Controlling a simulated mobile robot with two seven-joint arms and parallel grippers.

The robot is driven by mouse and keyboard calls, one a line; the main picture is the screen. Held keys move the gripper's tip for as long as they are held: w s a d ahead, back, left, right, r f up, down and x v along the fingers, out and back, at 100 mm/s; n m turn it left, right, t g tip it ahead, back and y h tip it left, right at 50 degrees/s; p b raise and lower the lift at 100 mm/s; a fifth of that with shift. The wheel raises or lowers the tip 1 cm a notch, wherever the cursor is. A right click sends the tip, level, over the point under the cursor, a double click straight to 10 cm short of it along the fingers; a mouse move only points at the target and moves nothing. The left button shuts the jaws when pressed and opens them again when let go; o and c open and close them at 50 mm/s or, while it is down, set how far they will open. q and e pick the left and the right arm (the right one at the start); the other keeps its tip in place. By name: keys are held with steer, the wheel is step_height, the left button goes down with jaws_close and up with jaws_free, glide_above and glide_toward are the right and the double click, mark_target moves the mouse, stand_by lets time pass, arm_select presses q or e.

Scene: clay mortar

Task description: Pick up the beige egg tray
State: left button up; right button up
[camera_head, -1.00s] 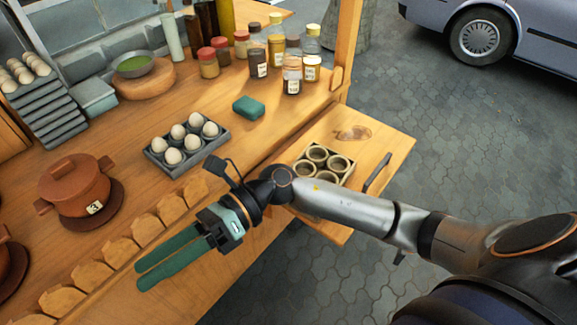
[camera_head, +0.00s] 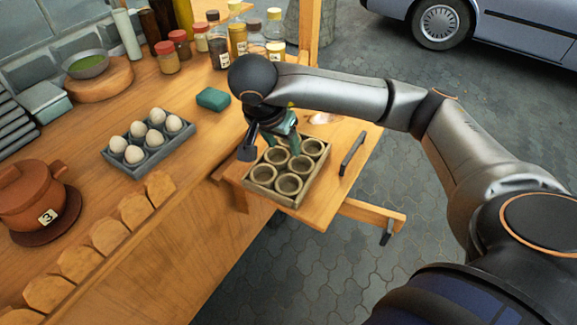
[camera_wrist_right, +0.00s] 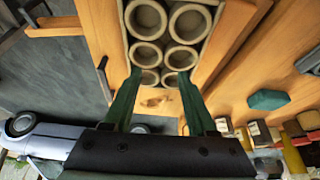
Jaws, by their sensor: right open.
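The beige egg tray (camera_head: 290,171) is a box with several round cups, sitting on a low wooden side shelf in the head view. It also shows at the top of the right wrist view (camera_wrist_right: 166,38), with its near end between my fingers in the picture. My right gripper (camera_head: 291,143) points down over the far part of the tray; its green fingers (camera_wrist_right: 158,78) are open and apart with nothing held. I cannot tell whether they touch the tray. My arm and gripper hide part of the tray's far side. My left gripper is not in view.
A grey tray with several white eggs (camera_head: 152,160) stands on the counter, with a green block (camera_head: 212,98) nearby. Jars (camera_head: 237,40) stand at the back. A clay pot (camera_head: 30,193) is at left. A black handle (camera_head: 352,153) rises beside the beige tray.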

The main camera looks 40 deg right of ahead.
mark_target(289, 159)
steer(key=x, duration=0.9)
steer(key=shift+w+r, duration=0.1)
steer(key=shift+w, duration=0.2)
jaws_close()
stand_by(0.3)
